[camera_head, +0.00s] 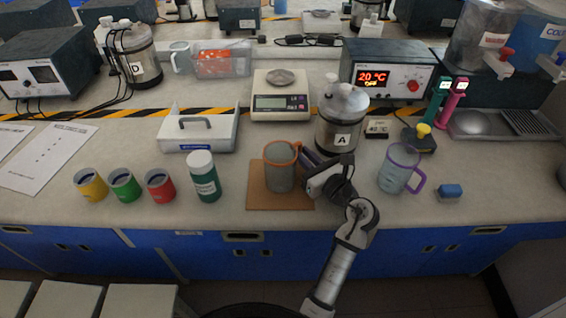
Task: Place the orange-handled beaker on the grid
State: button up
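The orange-handled beaker (279,172) stands upright on a brown square board (258,200) near the front of the bench. It is grey and see-through, with an orange rim and its handle towards the right. My gripper (304,156) reaches in from the right, with its dark fingers at the handle side of the beaker. I cannot tell whether the fingers are closed on the handle or only beside it. A slotted metal drain grid (536,124) lies at the right, beside a round metal basin, and looks empty.
Steel vessel A (342,120) stands close behind my gripper. A purple-handled beaker (397,168), a blue block (450,192) and a yellow-knobbed device (420,138) stand to the right. A green-white bottle (204,178) and coloured cups are left. A scale (281,96) is behind.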

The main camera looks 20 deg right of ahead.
jog(key=shift+x, duration=1.25)
grip_shut()
jog(key=shift+r, duration=0.15)
